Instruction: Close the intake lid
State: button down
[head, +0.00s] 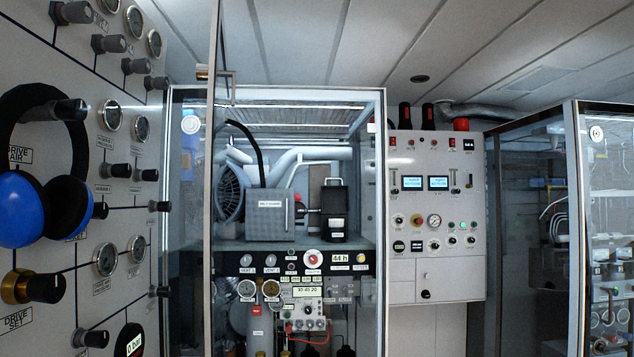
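No part in the head view is readably marked as the intake lid, so I cannot tell which one it is. A grey box (270,216) with a small white label, too small to read, stands on a dark shelf inside the glazed cabinet in the middle. A black box (334,212) with a frame-like top part stands to its right on the same shelf. Whether either has an open lid is not clear. My gripper is not in view.
A fill panel (85,190) with gauges, knobs and hanging blue-black ear defenders (20,208) fills the left. A glass door edge with a handle (222,86) crosses the cabinet's left side. A grey control panel (436,215) and another glazed cabinet (606,190) stand right.

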aim_at(335, 199)
jog(key=z, duration=1.2)
jog(key=i, duration=1.1)
jog(key=u, duration=1.55)
jog(key=i, duration=1.35)
jog(key=u, duration=0.05)
